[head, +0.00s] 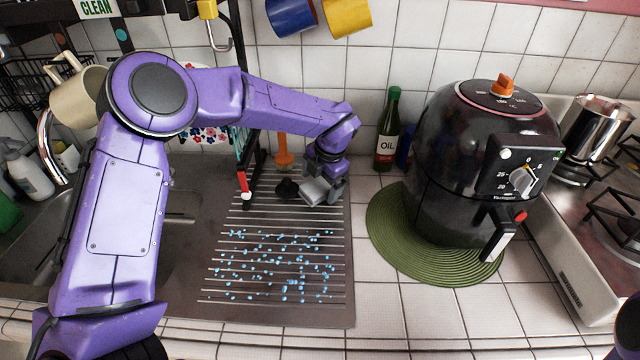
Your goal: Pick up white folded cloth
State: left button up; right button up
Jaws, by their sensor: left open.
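My left arm reaches in from the left over the sink and draining board. My left gripper (322,190) is open, low over the back right of the ribbed draining board (215,285). A small pale grey shape shows at its fingers; I cannot tell whether it is part of the gripper or folded cloth. No white folded cloth is clearly visible elsewhere. A white cloth with a floral pattern (205,133) shows behind my arm, partly hidden by it. My right gripper is out of view.
A black air fryer (460,170) stands on a green round mat (385,240), with a green oil bottle (387,135) behind. A dark rack post (247,165) rises left of my gripper. Blue drops dot the board's front. White tiles in front of the mat are clear.

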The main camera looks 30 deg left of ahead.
pick_arm(q)
jog(key=shift+a+f, duration=0.15)
jog(key=shift+f, duration=0.3)
jog(key=c, duration=1.1)
jog(key=shift+r, duration=0.1)
jog(key=shift+c, duration=0.3)
